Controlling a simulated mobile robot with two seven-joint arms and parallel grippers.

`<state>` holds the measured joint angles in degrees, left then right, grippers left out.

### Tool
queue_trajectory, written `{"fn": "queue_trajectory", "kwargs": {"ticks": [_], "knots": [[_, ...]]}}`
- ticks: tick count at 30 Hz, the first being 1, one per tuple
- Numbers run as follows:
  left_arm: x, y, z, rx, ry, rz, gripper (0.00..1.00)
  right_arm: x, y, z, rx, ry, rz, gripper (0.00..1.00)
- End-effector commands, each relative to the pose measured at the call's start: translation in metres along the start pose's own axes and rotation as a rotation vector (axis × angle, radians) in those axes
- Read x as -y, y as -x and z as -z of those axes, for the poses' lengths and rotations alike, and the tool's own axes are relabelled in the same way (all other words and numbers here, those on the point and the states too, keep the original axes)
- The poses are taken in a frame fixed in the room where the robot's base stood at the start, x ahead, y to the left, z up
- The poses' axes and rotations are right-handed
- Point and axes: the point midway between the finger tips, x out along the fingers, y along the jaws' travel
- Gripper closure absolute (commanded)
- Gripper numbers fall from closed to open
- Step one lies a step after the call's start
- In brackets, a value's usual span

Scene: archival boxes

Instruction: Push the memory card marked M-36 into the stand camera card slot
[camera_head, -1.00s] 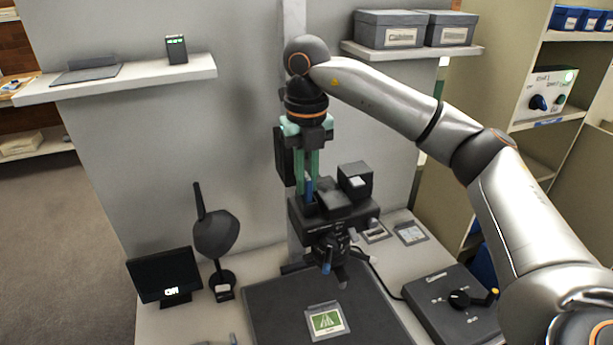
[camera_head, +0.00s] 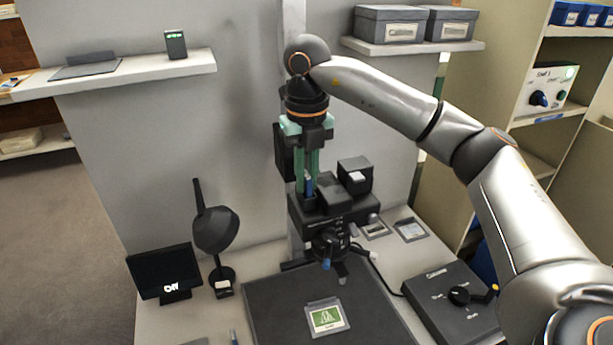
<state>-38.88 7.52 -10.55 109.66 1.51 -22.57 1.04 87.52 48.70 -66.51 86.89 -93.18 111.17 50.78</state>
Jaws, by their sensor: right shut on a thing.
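My right gripper (camera_head: 308,168), with teal-green fingers, points down over the left rear of the black stand camera (camera_head: 333,213). It is shut on a small blue memory card (camera_head: 309,186), which is upright between the fingers. The card's lower end is at the camera's top. I cannot tell how deep it sits, and the camera card slot is hidden. The M-36 mark cannot be read. My left gripper is not in view.
Below the camera, a dark baseboard (camera_head: 275,300) bears a green-pictured card (camera_head: 326,318). A lamp (camera_head: 215,232) and small screen (camera_head: 164,273) stand left, a control box (camera_head: 452,302) right. A wall shelf (camera_head: 120,80) is at upper left; grey boxes (camera_head: 391,24) are upper right.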

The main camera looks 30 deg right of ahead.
Motion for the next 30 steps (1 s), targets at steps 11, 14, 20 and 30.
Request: {"fn": "queue_trajectory", "kwargs": {"ticks": [11,14,20,30], "knots": [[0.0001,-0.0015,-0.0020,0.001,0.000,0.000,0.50,-0.0002,-0.0106,0.0021,-0.015,0.002,0.007,1.00],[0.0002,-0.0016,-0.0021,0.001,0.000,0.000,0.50,-0.0004,-0.0108,0.0022,-0.016,0.003,0.007,0.85],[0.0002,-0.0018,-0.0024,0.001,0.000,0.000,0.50,-0.0008,-0.0111,0.0025,-0.017,0.004,0.006,0.62],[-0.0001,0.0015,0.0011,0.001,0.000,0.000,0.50,-0.0014,-0.0058,0.0028,-0.018,0.006,0.005,0.51]]}}
